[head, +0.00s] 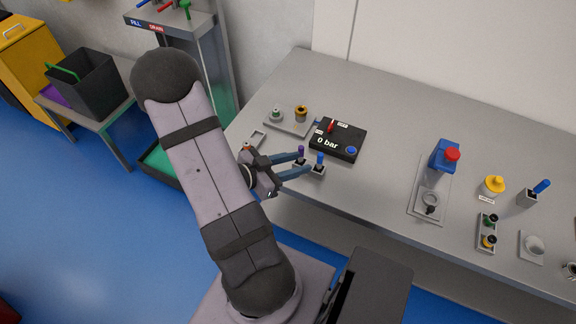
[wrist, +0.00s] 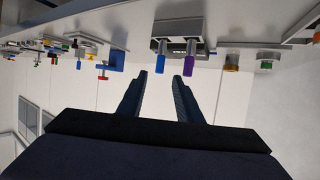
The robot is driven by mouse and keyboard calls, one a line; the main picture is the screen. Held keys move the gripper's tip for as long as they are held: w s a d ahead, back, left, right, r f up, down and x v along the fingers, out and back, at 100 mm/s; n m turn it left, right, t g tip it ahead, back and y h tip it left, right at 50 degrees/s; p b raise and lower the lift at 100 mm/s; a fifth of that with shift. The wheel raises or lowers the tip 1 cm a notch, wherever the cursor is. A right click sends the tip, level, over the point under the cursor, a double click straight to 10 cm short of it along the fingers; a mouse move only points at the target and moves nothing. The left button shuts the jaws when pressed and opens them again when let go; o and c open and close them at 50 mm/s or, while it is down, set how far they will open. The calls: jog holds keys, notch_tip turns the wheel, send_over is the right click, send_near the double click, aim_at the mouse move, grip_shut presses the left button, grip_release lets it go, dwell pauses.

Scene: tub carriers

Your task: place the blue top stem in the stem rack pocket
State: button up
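A blue top stem (head: 320,158) and a purple top stem (head: 301,152) stand upright side by side in small grey holders near the bench's front edge. In the wrist view, which is upside down, the blue top stem (wrist: 160,57) lies ahead, between the lines of my fingers, and the purple one (wrist: 188,62) is just right of the right fingertip. My gripper (head: 307,162) is open and empty, its fingers (wrist: 160,76) pointing at the stems. Another blue-topped piece (head: 541,186) stands in a grey block (head: 527,198) at the far right. I cannot tell which pocket is the stem rack's.
A black gauge box (head: 337,141) reading 0 bar sits just behind the stems. A plate (head: 289,124) with two fittings is to its left. The bench middle is clear.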

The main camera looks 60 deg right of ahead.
jog(key=shift+v, duration=1.3)
